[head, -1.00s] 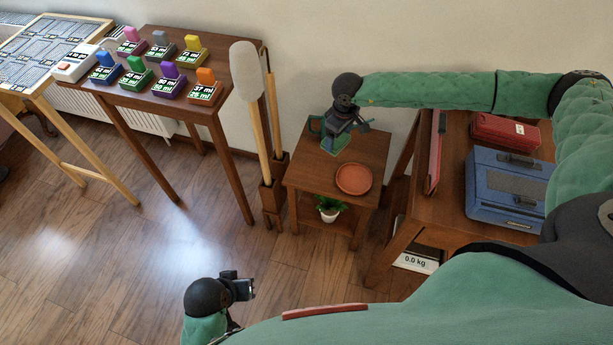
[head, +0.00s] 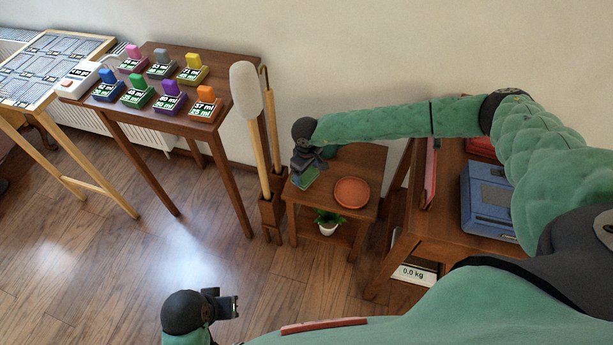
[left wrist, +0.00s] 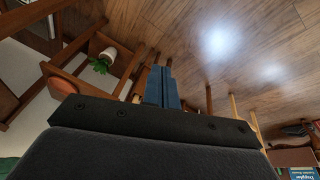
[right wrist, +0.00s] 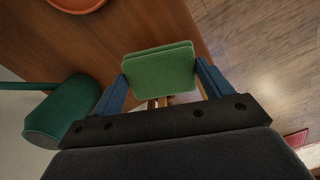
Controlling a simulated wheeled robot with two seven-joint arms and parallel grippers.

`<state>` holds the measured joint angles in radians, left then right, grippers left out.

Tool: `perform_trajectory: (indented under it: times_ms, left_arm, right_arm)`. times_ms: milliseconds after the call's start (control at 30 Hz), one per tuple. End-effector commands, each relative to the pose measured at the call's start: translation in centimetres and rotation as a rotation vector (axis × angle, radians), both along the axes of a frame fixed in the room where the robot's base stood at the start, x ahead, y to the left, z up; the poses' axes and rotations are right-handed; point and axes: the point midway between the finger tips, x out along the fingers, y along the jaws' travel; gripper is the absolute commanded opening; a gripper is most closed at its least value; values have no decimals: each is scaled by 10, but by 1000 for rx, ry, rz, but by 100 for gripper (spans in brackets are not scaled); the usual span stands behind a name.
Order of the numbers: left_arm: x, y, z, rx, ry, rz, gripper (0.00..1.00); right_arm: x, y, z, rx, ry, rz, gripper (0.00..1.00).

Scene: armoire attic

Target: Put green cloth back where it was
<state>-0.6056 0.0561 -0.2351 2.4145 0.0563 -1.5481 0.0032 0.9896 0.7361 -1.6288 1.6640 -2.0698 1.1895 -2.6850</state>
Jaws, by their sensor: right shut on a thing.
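The green cloth (head: 304,179) looks like a folded, flat green square in the right wrist view (right wrist: 160,70). My right gripper (head: 306,168) is shut on it, with one finger at each side of the cloth. It holds the cloth over the left edge of the small wooden table (head: 362,160); the height above the top is hard to tell. My left gripper (head: 234,306) is empty, low over the floor; its fingers look closed together in the left wrist view (left wrist: 162,86).
A terracotta saucer (head: 352,192) is on the small table, and a dark green cylindrical thing with a spout or handle (right wrist: 62,110) is near the cloth. A potted plant (head: 328,222) is on the lower shelf. A mallet-like tool (head: 246,90) stands close left.

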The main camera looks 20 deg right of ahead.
Motion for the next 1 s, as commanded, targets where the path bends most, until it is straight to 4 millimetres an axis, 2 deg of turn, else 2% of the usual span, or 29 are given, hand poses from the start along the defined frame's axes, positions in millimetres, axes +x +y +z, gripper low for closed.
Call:
perform_trajectory:
  times_ms: [167, 433, 733, 767, 867, 1000]
  left_arm:
    - [-2, 2, 4, 5, 7, 2, 0]
    - [-8, 18, 18, 41, 48, 19, 0]
    - [-7, 17, 21, 37, 40, 19, 0]
    - [-6, 17, 21, 36, 39, 19, 0]
    - [-6, 16, 19, 36, 42, 18, 0]
    - [-7, 16, 16, 39, 47, 16, 0]
  right_arm:
    - [0, 1, -8, -1, 1, -1, 60]
    - [0, 1, -39, -1, 1, -2, 60]
    - [0, 1, -42, 0, 0, -1, 60]
    - [0, 1, -42, 0, 0, -1, 80]
    - [0, 1, -42, 0, 0, -1, 100]
    - [0, 1, -41, 0, 0, -1, 100]
